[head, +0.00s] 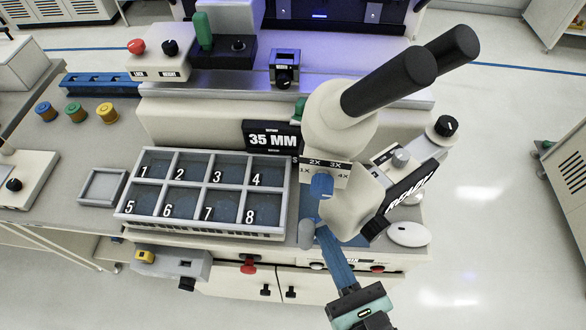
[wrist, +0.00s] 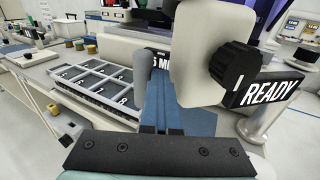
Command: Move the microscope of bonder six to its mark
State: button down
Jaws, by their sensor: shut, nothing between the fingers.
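The microscope (head: 340,120) stands at the right of the bonder in the head view, cream with two black eyepieces. My gripper (head: 319,226) reaches up from the bottom with long blue fingers closed together, empty. The fingertips are close below the microscope's front, beside a grey rounded handle (head: 306,234); I cannot tell whether they touch. In the wrist view the fingers (wrist: 162,78) point toward the microscope's lower part. I cannot make out its mark or bonder number.
A grey tray (head: 127,210) with numbered compartments lies left of the microscope. A "35 MM" display (head: 272,138) stands behind the tray. A "READY" sign (head: 410,193) is at the right. Coloured spools (head: 75,112) stand at the left.

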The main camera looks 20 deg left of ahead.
aim_at(313, 232)
jog(key=shift+s+a+r+n+y, duration=0.1)
jog(key=shift+a+r+n+y, duration=0.2)
jog(key=shift+a+r+y, duration=0.55)
jog(key=p+x, duration=0.3)
jog(key=x, duration=1)
jog(key=shift+f+h, duration=0.3)
jog(key=shift+h, duration=0.05)
jog(key=shift+s+a, duration=0.1)
jog(key=w+a+m+t+h, duration=0.1)
jog(key=w+a, duration=0.3)
jog(key=w, duration=0.3)
jog(key=shift+r+h+p, duration=0.25)
jog(key=shift+h+p, duration=0.05)
jog(key=shift+p, duration=0.05)
jog(key=shift+r, duration=0.1)
jog(key=shift+s, duration=0.1)
